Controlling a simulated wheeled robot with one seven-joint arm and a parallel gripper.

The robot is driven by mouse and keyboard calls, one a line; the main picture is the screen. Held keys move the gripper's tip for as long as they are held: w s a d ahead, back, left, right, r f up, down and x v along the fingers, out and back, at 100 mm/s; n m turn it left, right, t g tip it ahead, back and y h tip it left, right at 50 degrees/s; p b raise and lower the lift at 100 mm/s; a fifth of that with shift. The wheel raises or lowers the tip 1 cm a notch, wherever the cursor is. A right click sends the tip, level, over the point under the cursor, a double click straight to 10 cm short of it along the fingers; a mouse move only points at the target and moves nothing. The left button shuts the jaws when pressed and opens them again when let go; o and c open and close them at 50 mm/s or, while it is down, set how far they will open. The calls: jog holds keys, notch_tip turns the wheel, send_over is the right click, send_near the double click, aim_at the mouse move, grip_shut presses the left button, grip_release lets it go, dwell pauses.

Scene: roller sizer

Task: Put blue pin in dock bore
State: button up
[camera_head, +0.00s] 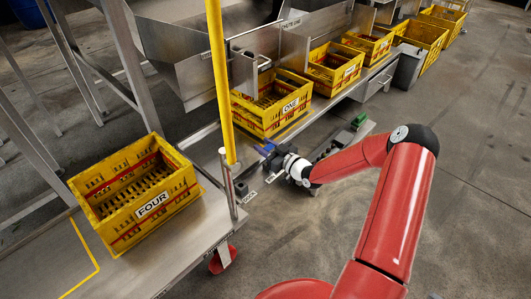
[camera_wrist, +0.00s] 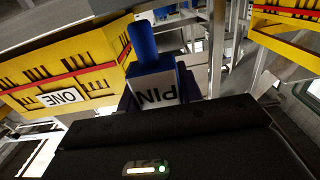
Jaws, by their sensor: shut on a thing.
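The blue pin (camera_wrist: 142,42) is a blue cylinder rising from a blue block with a white label that reads PIN, upside down in the wrist view. My gripper (camera_wrist: 157,92) is shut on the block, with the cylinder sticking out beyond the fingers. In the head view the pin (camera_head: 267,146) is a small blue shape at the tip of my gripper (camera_head: 270,154). A small dark block (camera_head: 241,187) by a DOCK label stands on the bench edge, left of and nearer than my gripper. Its bore cannot be made out. The pin is apart from it.
Yellow crate FOUR (camera_head: 132,197) sits on the near bench. Yellow crate ONE (camera_head: 272,103) is behind my gripper, with more crates beyond. A yellow upright pole (camera_head: 221,80) and a metal post (camera_head: 228,184) stand close to the dock. Open floor lies to the right.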

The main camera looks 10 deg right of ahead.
notch_tip(320, 180, up, 16)
jog(key=p, duration=0.1)
